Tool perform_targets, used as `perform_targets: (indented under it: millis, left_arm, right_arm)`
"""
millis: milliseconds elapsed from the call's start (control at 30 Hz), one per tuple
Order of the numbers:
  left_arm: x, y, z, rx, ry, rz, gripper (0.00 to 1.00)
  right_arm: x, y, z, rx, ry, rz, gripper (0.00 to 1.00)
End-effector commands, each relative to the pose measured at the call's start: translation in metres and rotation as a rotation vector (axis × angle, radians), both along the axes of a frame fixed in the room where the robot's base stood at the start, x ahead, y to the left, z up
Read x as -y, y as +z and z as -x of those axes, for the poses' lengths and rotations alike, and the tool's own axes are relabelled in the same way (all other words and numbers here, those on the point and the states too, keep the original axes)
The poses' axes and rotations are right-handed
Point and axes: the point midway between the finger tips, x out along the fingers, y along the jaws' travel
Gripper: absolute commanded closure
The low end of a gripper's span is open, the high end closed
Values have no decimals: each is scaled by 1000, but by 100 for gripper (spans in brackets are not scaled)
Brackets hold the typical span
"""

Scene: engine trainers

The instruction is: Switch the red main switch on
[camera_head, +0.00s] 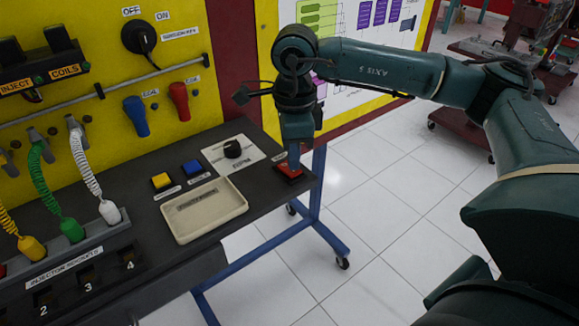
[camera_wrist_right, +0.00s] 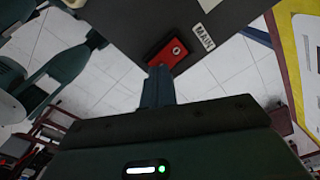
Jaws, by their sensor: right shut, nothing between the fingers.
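The red main switch (camera_head: 289,171) sits at the right end of the dark bench top, next to a small label. My right gripper (camera_head: 293,163) points straight down at it, its fingertips at or just above the switch. In the right wrist view the red switch (camera_wrist_right: 168,54) lies at the tips of my shut right fingers (camera_wrist_right: 158,72), beside a label reading "MAIN" (camera_wrist_right: 203,37). A small light mark shows on the red face. I cannot tell whether the fingers touch it, nor its on or off state. My left gripper is not in view.
Left of the switch are a black rotary knob (camera_head: 233,149), a blue button (camera_head: 192,167), a yellow button (camera_head: 161,181) and a beige tray (camera_head: 204,222). A yellow panel (camera_head: 100,130) stands behind. Open tiled floor lies right of the bench.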

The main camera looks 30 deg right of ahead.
Motion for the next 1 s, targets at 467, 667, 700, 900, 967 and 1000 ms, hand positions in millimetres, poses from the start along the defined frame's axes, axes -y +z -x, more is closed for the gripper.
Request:
perform_targets:
  millis: [467, 667, 700, 900, 967, 1000]
  left_arm:
    - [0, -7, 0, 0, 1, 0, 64]
    - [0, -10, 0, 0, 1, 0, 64]
    - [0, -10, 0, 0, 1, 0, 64]
    - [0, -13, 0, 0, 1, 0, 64]
    - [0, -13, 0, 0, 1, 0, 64]
    - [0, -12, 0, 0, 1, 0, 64]
  right_arm:
    - [0, -8, 0, 0, 0, 0, 100]
    - [0, -11, 0, 0, 1, 0, 100]
    - [0, -11, 0, 0, 1, 0, 100]
    - [0, -15, 0, 0, 1, -1, 100]
    - [0, -15, 0, 0, 1, -1, 100]
    - [0, -14, 0, 0, 1, -1, 100]
